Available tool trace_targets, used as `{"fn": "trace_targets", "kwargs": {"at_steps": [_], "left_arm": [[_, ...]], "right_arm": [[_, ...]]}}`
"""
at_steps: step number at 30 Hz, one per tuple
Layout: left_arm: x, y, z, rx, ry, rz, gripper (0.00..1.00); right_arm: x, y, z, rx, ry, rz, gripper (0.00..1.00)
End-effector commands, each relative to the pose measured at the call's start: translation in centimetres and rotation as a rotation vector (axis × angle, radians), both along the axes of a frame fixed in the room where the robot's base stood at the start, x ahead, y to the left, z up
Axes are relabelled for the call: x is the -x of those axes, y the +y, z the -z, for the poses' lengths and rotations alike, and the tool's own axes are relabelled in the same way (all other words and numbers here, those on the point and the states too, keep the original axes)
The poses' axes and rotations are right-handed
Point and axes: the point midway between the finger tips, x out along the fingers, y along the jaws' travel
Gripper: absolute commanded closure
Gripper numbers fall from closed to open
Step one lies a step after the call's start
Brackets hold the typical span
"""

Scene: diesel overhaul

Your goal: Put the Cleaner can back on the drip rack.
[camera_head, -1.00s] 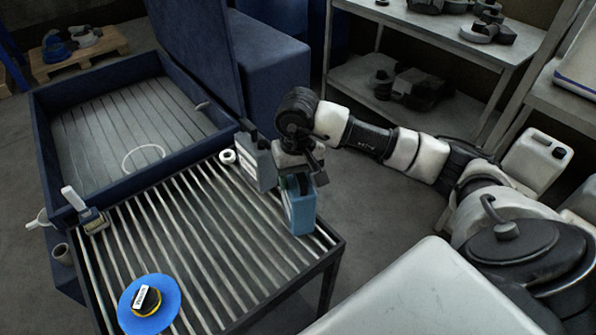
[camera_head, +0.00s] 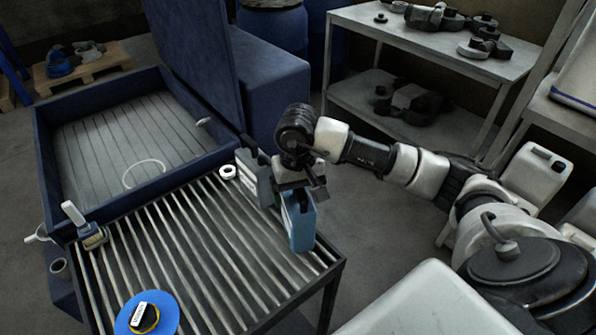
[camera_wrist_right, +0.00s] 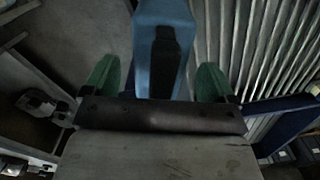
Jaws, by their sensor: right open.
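A blue can (camera_head: 301,228) stands upright on the drip rack (camera_head: 343,262), near its right edge; its label cannot be read. My right gripper (camera_head: 302,196) is at the top of this can. In the right wrist view the blue can (camera_wrist_right: 163,25), with a dark strip on it, lies between the two spread green fingers of the gripper (camera_wrist_right: 157,82). The gripper is open, and gaps show beside the can. A grey-green can (camera_head: 247,172) stands behind the blue can, partly hidden by my wrist. Which can is the Cleaner cannot be read. My left gripper is out of view.
A white ring (camera_head: 228,172), a brush-like tool (camera_head: 90,232) and a blue disc (camera_head: 135,325) with a small yellow-black item are on the rack. A blue wash basin (camera_head: 55,185) adjoins it behind. A metal shelf (camera_head: 385,42) with parts stands at the back. The rack's middle is clear.

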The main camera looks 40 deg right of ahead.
Motion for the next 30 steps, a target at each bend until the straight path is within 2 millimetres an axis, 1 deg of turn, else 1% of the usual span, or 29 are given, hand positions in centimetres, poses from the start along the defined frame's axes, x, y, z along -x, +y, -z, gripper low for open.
{"fn": "trace_targets", "kwargs": {"at_steps": [5, 9, 12, 15, 18, 21, 30], "left_arm": [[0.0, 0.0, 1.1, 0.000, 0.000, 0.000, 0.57], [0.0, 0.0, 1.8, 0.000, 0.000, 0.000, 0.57], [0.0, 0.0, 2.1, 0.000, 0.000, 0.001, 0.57], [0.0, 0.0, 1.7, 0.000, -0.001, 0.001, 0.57], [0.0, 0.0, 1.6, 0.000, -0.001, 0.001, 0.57], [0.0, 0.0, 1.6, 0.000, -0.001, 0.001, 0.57], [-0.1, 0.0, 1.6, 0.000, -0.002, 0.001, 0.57]], "right_arm": [[-0.2, -0.1, -3.4, 0.000, -0.013, 0.000, 0.13], [-0.2, -0.1, -6.7, -0.001, -0.011, 0.000, 0.13], [-0.2, 0.0, -8.9, -0.001, -0.011, 0.000, 0.13], [-0.2, -0.1, -10.3, 0.001, -0.006, 0.000, 0.13], [-0.2, -0.1, -11.1, 0.000, -0.005, 0.000, 0.13], [-0.2, -0.1, -11.5, 0.000, -0.004, 0.001, 0.13], [-0.1, -0.1, -11.7, -0.001, -0.003, 0.001, 0.13]]}}
